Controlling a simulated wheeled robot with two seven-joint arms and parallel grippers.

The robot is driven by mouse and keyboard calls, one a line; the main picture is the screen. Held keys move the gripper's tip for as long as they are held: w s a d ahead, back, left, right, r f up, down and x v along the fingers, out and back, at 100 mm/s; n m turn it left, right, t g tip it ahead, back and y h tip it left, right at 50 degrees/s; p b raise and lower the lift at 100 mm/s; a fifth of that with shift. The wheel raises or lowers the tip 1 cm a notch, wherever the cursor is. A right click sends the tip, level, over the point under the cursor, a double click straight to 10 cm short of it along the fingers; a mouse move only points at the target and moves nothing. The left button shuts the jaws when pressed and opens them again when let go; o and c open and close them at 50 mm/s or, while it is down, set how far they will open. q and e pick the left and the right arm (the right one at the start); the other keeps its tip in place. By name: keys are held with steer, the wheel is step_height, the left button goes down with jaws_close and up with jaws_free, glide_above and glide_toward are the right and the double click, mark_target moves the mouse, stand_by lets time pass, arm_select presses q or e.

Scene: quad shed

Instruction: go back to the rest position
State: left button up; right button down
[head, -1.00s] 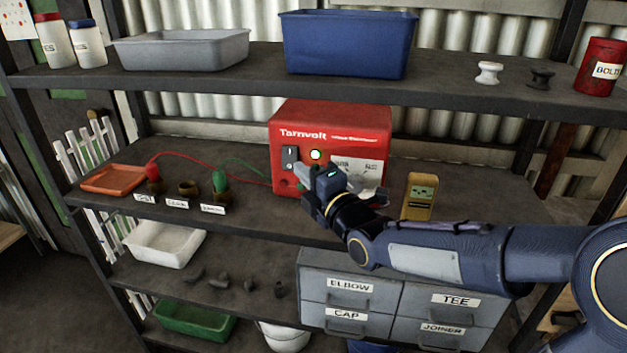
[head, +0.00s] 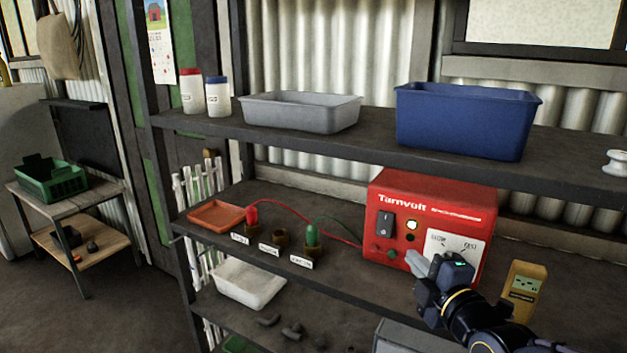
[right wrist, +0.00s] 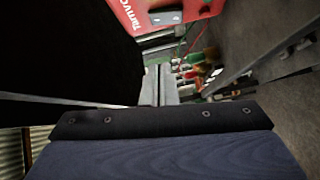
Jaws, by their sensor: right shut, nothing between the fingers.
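My right gripper (head: 418,263) is shut and empty, in front of the lower part of the red Tamvolt box (head: 385,187) on the middle shelf. Its arm comes in from the lower right. The box has a black switch, a small round pale lamp and a white dial panel, partly hidden by my gripper. In the right wrist view the red box (right wrist: 130,12) shows at the top, with the shut fingers (right wrist: 158,85) in the middle. I cannot tell whether the fingertips touch the box. My left gripper is not in view.
A yellow meter (head: 519,292) stands right of the box. Left are red and green plugs (head: 312,235) in brown holders, wires and an orange tray (head: 215,215). The upper shelf holds a blue bin (head: 465,120) and a grey tray (head: 300,112). Open floor (head: 110,315) lies at left.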

steer(key=s+f+m+g+p, duration=0.2)
steer(key=s+m+g, duration=0.1)
steer(key=s+m, duration=0.3)
steer(key=s+a+f+m+g+p, duration=0.1)
steer(key=s+f+m+g+p, duration=0.1)
steer(key=s+m, duration=0.5)
steer(key=s+f+m+g+p, duration=0.2)
steer(key=s+m+g, duration=0.4)
steer(key=s, duration=0.6)
steer(key=shift+a+m+p, duration=0.4)
steer(key=shift+m+p, duration=0.1)
steer(key=shift+p, duration=0.15)
